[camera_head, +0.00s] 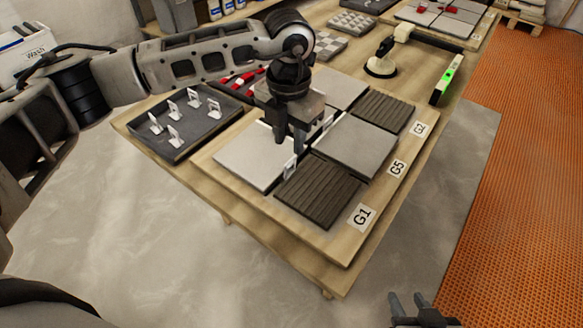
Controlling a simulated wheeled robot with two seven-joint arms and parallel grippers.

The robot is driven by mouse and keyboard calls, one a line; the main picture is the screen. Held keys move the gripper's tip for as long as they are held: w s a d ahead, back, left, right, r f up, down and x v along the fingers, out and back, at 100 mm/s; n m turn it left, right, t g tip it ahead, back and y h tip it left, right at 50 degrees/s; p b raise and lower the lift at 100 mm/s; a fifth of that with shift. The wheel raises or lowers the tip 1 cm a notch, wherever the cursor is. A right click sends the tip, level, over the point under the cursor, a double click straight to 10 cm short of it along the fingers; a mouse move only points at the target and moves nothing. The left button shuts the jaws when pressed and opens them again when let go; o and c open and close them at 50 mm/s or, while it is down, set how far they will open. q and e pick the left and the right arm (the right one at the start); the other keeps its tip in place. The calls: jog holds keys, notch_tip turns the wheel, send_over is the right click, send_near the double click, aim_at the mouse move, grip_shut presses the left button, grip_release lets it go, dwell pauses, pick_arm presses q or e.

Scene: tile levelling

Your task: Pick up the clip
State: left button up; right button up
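Several white clips (174,136) stand in the dark tray (150,146) on the left of the table. Another white clip (289,169) stands in the joint between a light tile (247,157) and a dark ribbed tile (318,192). Part of a further clip (328,122) shows just right of my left gripper. My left gripper (290,148) points down over the tiles, with a gap between its fingers. Its fingertips are just above the front joint clip in the picture; contact cannot be told. My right gripper (408,304) is at the bottom edge, fingers apart, away from the table.
Red pieces (243,80) lie in a dark tray behind my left arm. A suction cup tool (381,65) and a level with a green light (446,80) are at the back right.

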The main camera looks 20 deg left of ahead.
aim_at(290, 160)
pick_arm(q)
jog(key=shift+w+f+p, duration=0.1)
jog(key=shift+f+p, duration=0.45)
jog(key=shift+f, duration=2.25)
grip_shut()
